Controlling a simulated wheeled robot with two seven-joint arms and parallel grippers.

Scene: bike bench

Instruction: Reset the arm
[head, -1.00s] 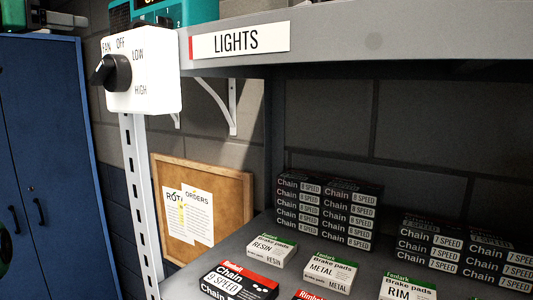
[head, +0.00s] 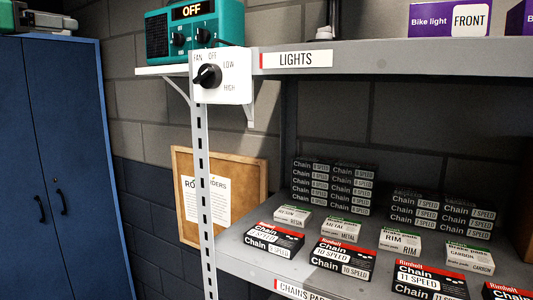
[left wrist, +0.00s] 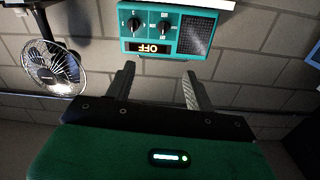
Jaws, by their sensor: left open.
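My left gripper (left wrist: 158,88) shows in the left wrist view with its two fingers apart and nothing between them. Beyond its fingertips is a teal radio (left wrist: 168,32) with dark knobs and a display reading OFF, upside down in this view. The radio also shows in the head view (head: 159,37) on a white wall shelf at the upper left. Neither gripper is visible in the head view now. My right gripper is not in view.
A fan control box (head: 235,88) with a black knob is on the grey shelf post. Shelves hold chain boxes (head: 273,240) and brake pads (head: 400,243). A blue cabinet (head: 85,150) stands left. A wire fan (left wrist: 52,66) shows in the left wrist view.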

